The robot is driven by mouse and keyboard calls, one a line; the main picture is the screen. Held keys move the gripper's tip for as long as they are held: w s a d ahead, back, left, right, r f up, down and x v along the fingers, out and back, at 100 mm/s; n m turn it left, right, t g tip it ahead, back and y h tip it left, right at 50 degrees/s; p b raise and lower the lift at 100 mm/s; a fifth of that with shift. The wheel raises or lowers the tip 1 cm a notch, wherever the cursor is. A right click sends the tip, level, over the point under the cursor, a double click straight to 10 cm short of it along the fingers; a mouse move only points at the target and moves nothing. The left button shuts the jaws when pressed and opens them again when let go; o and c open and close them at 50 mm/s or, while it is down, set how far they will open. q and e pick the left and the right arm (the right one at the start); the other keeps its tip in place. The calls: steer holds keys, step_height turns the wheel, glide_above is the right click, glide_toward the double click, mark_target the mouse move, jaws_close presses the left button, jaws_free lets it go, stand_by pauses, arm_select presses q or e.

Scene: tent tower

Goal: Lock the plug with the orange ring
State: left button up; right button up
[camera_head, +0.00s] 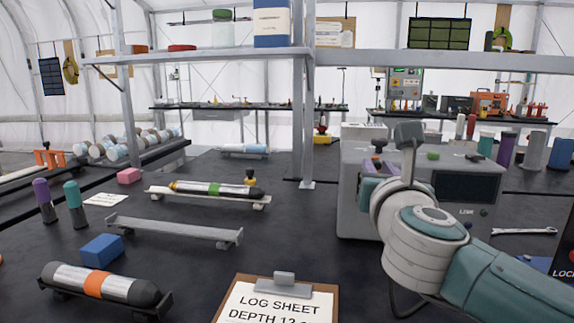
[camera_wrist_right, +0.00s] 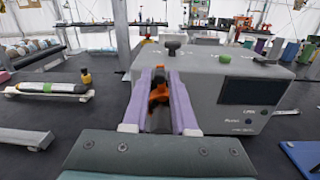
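My right gripper (camera_head: 377,155) reaches in at the near left of the grey instrument box (camera_head: 360,200). In the right wrist view its two purple fingers (camera_wrist_right: 160,98) stand a little apart, pointing at the box. The orange ring (camera_wrist_right: 158,92) shows in the narrow gap between them, with dark parts around it. The frames do not settle whether the fingers press on the ring or only stand around it. The plug itself and its socket are mostly hidden by the fingers, and I cannot tell how far the ring is turned. My left gripper is not in view.
The box carries a green knob (camera_wrist_right: 174,44) on top and a dark screen (camera_head: 465,190). Left of it, a sample tube (camera_head: 220,188) lies on a cradle. A blue block (camera_head: 102,250) and a clipboard (camera_head: 283,290) lie nearer. A wrench (camera_head: 525,231) lies at right.

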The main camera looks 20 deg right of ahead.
jaws_close()
steer(key=shift+w+a, duration=0.1)
steer(key=shift+a, duration=0.05)
steer(key=shift+n, duration=0.4)
steer(key=w+a+f+n, duration=0.2)
steer(key=a+f+n, duration=0.2)
steer(key=n, duration=1.1)
steer(key=shift+w+a+f+n+g, duration=0.3)
steer(key=shift+w+f+n+g, duration=0.1)
steer(key=shift+f, duration=0.7)
steer(key=shift+o, duration=2)
jaws_free()
